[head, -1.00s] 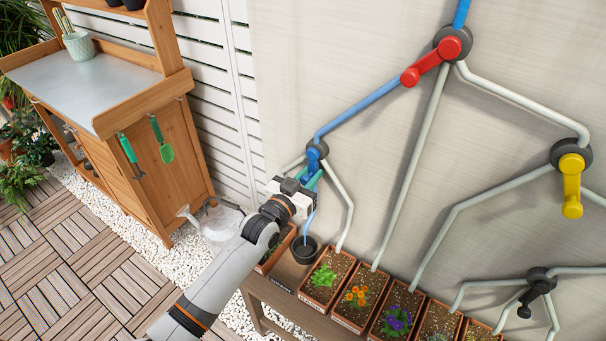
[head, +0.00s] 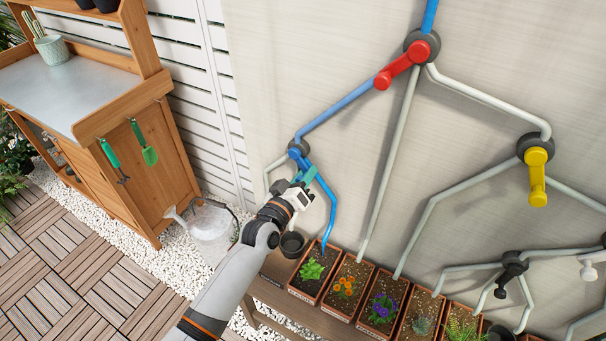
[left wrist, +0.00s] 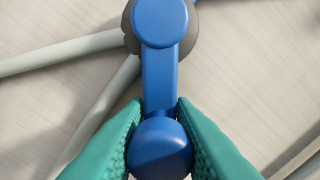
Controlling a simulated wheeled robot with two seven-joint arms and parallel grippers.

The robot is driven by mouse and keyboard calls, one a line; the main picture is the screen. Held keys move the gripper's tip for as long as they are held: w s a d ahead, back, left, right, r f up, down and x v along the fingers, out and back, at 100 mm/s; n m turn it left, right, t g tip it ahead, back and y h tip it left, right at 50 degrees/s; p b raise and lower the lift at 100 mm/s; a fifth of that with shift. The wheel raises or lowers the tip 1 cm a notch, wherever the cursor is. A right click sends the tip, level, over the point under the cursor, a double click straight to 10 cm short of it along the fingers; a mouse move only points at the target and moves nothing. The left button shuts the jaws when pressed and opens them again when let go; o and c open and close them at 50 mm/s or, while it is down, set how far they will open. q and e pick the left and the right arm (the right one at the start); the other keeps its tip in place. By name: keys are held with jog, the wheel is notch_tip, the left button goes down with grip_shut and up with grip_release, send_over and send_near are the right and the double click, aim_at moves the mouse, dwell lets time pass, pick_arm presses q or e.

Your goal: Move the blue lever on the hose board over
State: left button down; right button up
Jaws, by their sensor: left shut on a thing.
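The blue lever (head: 301,159) is on a round dark hub on the hose board (head: 330,40), at the lower left end of the blue pipe. It points down and to the right in the head view. My left gripper (head: 306,178) is at its free end. In the left wrist view, the teal fingers of my left gripper (left wrist: 160,140) are shut on the round knob of the blue lever (left wrist: 160,85), one on each side. My right gripper is not in view.
Blue now runs through the right branch pipe (head: 333,200) to the pot with the green plant (head: 312,270); the left branch (head: 276,168) is grey. A red lever (head: 402,66) and a yellow lever (head: 537,178) sit further right. A potting bench (head: 90,120) stands left.

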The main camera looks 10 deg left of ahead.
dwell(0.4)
pick_arm(q)
jog(key=c, duration=1.2)
grip_release()
jog(key=shift+c, duration=0.2)
jog(key=b+v, duration=0.1)
jog(key=v, duration=1.1)
jog(key=shift+b, duration=0.3)
